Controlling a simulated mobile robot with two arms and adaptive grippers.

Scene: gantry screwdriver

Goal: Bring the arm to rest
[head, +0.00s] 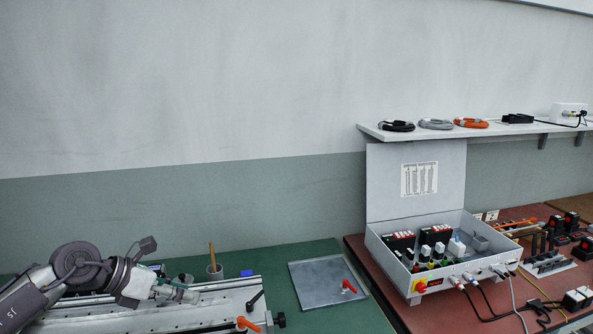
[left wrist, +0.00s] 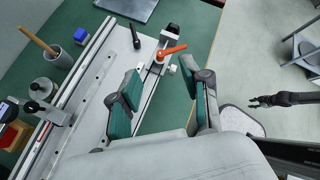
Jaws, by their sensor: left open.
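My left arm comes in from the lower left in the head view, over the light grey rail bench. Its left gripper (head: 184,293) is small and partly seen there, near the bench top. In the left wrist view, the left gripper (left wrist: 165,98) shows two teal-padded fingers spread wide apart with nothing between them. Through the gap I see the grey rail bench (left wrist: 88,112) and, just past the fingers, an orange clamp lever (left wrist: 171,52).
The green table (head: 336,313) holds a grey metal plate (head: 328,282) with a red handle and a cup (head: 215,272). A brown table (head: 415,316) carries an open white case (head: 376,246). Above it, a shelf (head: 375,129) holds cable coils. A chair (left wrist: 302,42) stands on the floor.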

